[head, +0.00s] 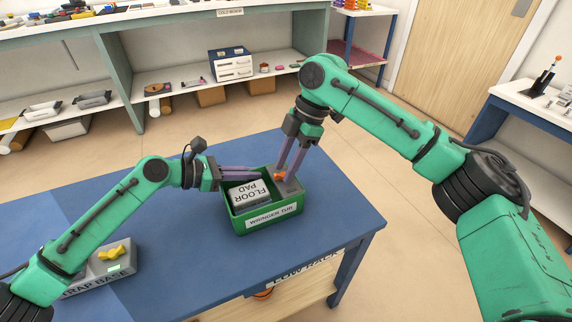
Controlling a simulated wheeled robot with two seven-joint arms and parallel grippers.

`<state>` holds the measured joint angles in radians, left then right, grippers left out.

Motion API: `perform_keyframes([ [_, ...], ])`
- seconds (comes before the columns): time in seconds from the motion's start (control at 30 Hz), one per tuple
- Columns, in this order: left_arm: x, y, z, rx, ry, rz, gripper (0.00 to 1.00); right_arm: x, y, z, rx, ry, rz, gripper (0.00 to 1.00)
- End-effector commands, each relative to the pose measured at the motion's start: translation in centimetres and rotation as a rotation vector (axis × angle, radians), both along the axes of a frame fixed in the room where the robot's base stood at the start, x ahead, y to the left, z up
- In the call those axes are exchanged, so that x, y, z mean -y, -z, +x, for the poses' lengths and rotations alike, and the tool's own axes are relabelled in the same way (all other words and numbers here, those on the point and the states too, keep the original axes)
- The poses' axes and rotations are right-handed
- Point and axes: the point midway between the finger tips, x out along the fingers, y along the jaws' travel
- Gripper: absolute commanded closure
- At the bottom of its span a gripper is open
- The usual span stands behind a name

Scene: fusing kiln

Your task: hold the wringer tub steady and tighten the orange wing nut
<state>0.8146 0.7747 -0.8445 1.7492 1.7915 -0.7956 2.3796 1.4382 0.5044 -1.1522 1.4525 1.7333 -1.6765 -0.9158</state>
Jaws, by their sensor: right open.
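The green wringer tub (236,224) stands on the blue table, its label facing the front. The orange wing nut (279,177) sits on a grey part at the tub's right end. My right gripper (285,174) points down there, open, its purple fingertips at the nut; whether they touch it I cannot tell. My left gripper (258,173) reaches in from the left, its purple fingers at the tub's back left rim. Its fingertips overlap the tub, and I cannot tell whether they grip the wall.
A grey floor pad (249,193) lies in the tub. A grey strap base (119,262) with a yellow wing nut (112,252) stands at the table's left, behind my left arm. The blue table (310,235) is clear right of the tub. A low rack lies below.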

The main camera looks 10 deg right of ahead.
Motion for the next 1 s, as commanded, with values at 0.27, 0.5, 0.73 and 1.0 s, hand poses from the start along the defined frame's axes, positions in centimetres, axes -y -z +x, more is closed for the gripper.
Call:
perform_keyframes([
  [0.27,-0.01,-0.01,0.01,0.0,0.0,0.0,1.0,-0.09,0.19,-0.03,0.0,-0.001,0.0,0.66],
  [0.5,-0.01,-0.01,0.01,0.0,0.0,0.0,1.0,-0.08,0.15,-0.02,0.001,-0.001,0.0,1.0],
  [0.73,-0.01,0.0,0.01,0.0,0.0,0.0,1.0,-0.09,0.15,-0.05,0.001,0.019,0.0,1.0],
  [1.0,0.0,0.01,0.0,0.0,0.0,0.0,1.0,-0.08,0.19,-0.14,0.001,0.138,0.0,1.0],
])
